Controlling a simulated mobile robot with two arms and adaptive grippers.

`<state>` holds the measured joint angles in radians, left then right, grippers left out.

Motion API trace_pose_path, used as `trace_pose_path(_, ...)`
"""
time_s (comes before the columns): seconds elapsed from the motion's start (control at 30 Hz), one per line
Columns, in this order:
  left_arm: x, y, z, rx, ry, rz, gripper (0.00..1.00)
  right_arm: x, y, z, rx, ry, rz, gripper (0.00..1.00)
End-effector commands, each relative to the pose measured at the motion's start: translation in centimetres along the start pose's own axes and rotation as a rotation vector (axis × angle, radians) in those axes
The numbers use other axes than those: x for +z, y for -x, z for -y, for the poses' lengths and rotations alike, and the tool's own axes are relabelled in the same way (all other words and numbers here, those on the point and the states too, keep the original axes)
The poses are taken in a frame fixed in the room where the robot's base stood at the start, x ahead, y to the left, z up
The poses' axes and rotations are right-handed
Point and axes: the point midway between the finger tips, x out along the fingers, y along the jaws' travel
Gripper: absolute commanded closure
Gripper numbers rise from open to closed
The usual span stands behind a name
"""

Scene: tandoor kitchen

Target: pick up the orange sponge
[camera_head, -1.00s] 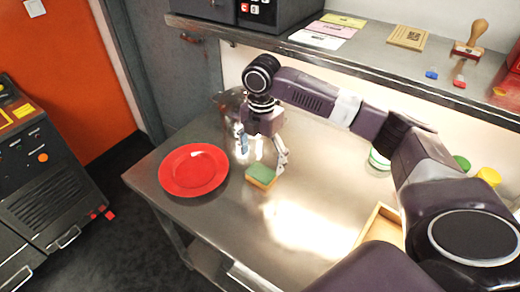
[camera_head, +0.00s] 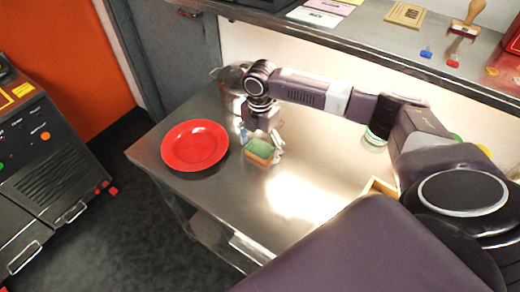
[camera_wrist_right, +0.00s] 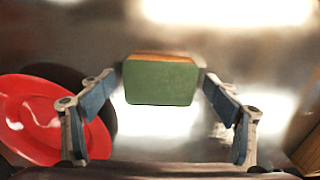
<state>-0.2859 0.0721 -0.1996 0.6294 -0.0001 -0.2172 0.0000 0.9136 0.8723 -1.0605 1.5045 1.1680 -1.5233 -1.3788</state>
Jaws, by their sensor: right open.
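The sponge (camera_head: 259,152) has a green top and an orange lower side. It sits on the steel table (camera_head: 232,190), right of the red plate (camera_head: 194,145). My right gripper (camera_head: 261,145) is lowered over it, with one finger on each side. In the right wrist view the sponge (camera_wrist_right: 160,82) lies between the two open fingertips (camera_wrist_right: 160,73). I cannot tell whether either fingertip touches it. My left gripper is not in view.
A metal pot (camera_head: 232,77) stands at the table's back left, behind my right gripper. A wooden tray (camera_head: 379,187) lies at the right, partly hidden by my arm. A shelf (camera_head: 385,55) with stamps and cards runs above the table's back.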

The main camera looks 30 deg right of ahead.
Motion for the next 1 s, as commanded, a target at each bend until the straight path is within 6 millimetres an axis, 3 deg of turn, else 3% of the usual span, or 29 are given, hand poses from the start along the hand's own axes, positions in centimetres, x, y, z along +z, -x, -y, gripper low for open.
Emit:
trace_pose_path(0.03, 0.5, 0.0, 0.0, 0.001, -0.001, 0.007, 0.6, 0.0, 0.0, 0.0, 0.0, 0.0, 0.0, 0.21)
trace_pose_path(0.27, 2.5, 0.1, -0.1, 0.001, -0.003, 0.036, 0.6, 0.0, 0.0, 0.0, 0.0, 0.0, 0.0, 0.47)
trace_pose_path(0.77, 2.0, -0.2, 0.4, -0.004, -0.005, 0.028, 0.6, 0.0, 0.5, 0.0, 0.001, -0.001, 0.0, 0.47)
trace_pose_path(1.0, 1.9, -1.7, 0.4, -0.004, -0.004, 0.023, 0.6, 0.0, 3.4, -0.2, 0.006, 0.001, 0.0, 0.47)
